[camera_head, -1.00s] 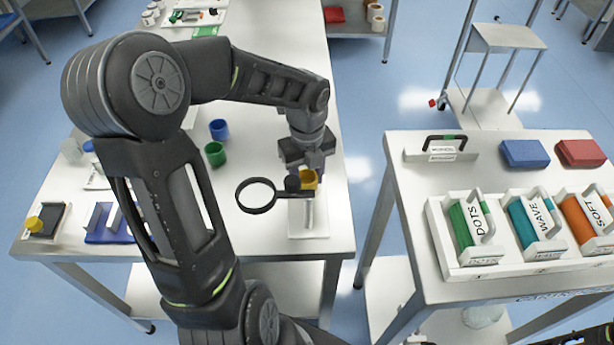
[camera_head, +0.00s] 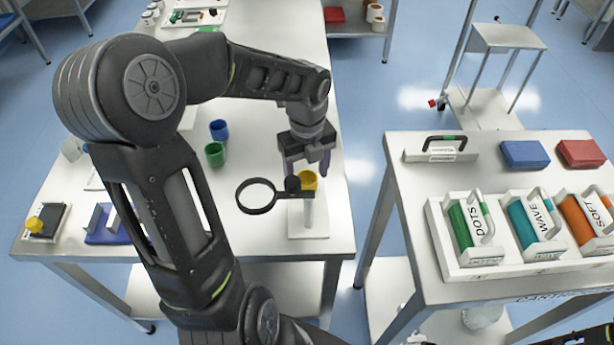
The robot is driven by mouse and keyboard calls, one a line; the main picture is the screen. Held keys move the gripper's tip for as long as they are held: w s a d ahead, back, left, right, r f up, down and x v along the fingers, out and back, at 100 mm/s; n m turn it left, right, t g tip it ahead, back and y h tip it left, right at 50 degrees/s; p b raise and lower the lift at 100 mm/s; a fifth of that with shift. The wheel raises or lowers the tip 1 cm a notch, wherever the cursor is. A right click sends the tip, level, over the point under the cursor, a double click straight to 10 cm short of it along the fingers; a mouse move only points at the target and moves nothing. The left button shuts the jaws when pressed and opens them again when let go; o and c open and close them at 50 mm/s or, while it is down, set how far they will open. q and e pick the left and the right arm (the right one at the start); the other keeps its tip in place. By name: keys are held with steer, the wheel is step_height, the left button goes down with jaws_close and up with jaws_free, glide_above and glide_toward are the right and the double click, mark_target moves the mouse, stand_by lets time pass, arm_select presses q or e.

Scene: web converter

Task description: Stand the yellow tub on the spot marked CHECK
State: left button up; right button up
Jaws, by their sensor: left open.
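The yellow tub (camera_head: 309,181) is near the right edge of the left table, partly hidden behind the arm of a magnifier stand (camera_head: 258,196). The tub's base is hidden, so I cannot tell what it stands on. My left gripper (camera_head: 307,168) is open, pointing down just above and around the top of the tub, its fingers apart. I cannot read the CHECK mark anywhere in the head view.
A blue tub (camera_head: 219,130) and a green tub (camera_head: 215,154) stand left of the gripper. The magnifier's white base (camera_head: 318,226) is at the table's front right. A separate table (camera_head: 400,150) at right holds labelled rolls. My left arm hides part of the left table.

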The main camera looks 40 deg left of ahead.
arm_select(q)
step_height(320, 180, up, 10)
stand_by(0.3)
steer(key=shift+r, duration=0.1)
stand_by(0.4)
